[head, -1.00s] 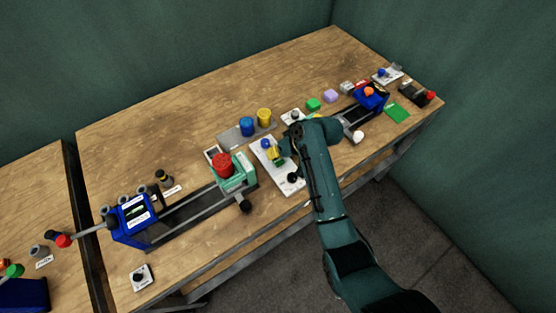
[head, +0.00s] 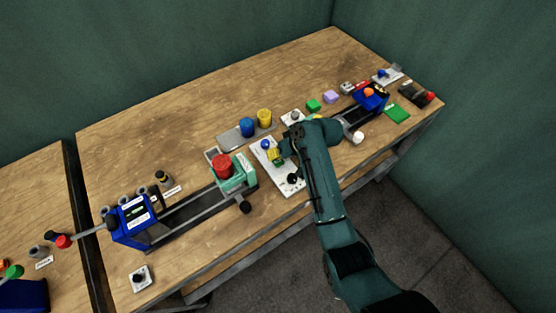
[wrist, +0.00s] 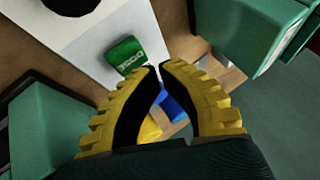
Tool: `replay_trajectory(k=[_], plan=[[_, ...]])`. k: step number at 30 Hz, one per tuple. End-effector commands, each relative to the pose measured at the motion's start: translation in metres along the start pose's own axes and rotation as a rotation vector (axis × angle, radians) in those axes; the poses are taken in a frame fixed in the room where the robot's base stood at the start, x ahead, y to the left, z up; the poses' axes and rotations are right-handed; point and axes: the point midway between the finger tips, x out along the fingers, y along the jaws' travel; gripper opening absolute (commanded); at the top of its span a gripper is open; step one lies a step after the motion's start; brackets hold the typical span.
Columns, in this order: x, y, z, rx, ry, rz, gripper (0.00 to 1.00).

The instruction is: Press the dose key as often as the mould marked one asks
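The dose key is a green block with white lettering (wrist: 125,52) on a white panel (wrist: 95,35); it also shows in the head view (head: 279,163), beside my gripper. My gripper (wrist: 161,68) has yellow ribbed fingers with black pads. Its tips are nearly together with nothing held between them, and they appear just beside the green key; contact cannot be told. In the head view my gripper (head: 273,154) is over the white panel (head: 264,162). No mould marking is legible, so I cannot tell which mould is marked one.
A blue knob (head: 266,144) and black knob (head: 292,178) are on the panel. Left of it stands a green press part with a red cylinder (head: 222,166) and a blue press (head: 133,220). Blue (head: 247,127) and yellow (head: 264,117) cylinders stand behind. Another blue press (head: 371,98) is at right.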

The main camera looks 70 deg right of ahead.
Motion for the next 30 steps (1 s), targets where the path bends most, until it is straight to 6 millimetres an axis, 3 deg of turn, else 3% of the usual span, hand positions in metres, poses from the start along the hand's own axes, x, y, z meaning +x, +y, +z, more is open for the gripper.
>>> replay_trajectory(k=[30], plan=[[0.010, 0.005, 0.006, 0.000, -0.001, 0.000, 0.00]])
